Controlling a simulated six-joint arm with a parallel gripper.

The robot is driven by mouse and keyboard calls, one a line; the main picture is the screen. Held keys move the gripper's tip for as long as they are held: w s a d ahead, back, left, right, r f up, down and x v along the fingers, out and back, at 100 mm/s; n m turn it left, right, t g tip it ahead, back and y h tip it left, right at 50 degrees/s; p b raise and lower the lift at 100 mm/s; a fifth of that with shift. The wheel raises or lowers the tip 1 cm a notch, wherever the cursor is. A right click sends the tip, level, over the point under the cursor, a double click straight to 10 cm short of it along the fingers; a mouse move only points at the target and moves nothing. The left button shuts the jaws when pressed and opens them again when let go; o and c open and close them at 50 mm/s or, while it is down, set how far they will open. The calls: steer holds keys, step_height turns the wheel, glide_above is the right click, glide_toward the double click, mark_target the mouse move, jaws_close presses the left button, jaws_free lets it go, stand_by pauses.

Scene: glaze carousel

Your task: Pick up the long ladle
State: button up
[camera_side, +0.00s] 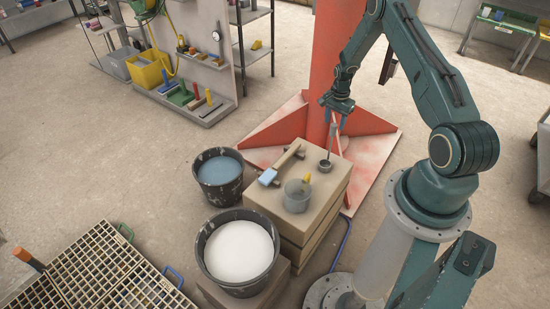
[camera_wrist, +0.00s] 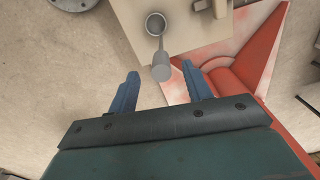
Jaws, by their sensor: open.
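The long ladle (camera_side: 325,167) stands on the top of a beige block (camera_side: 262,206), with its small grey cup down and its handle rising close to upright. In the wrist view the cup (camera_wrist: 155,24) is at the top and the handle's wide end (camera_wrist: 161,73) points towards me. My gripper (camera_side: 336,116) hangs just above the ladle, with its blue fingers pointing down. In the wrist view my gripper (camera_wrist: 160,69) is open, and the handle end shows between the fingertips. I see no contact; the depth between them is hard to tell.
Buckets of blue (camera_side: 219,171) and white (camera_side: 239,252) liquid stand to the left. A red column (camera_side: 335,60) rises close behind my gripper.

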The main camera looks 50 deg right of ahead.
mark_target(333, 133)
steer(key=shift+f, duration=0.1)
steer(key=shift+d+f, duration=0.1)
steer(key=shift+f, duration=2.4)
steer(key=shift+c, duration=0.4)
jaws_close()
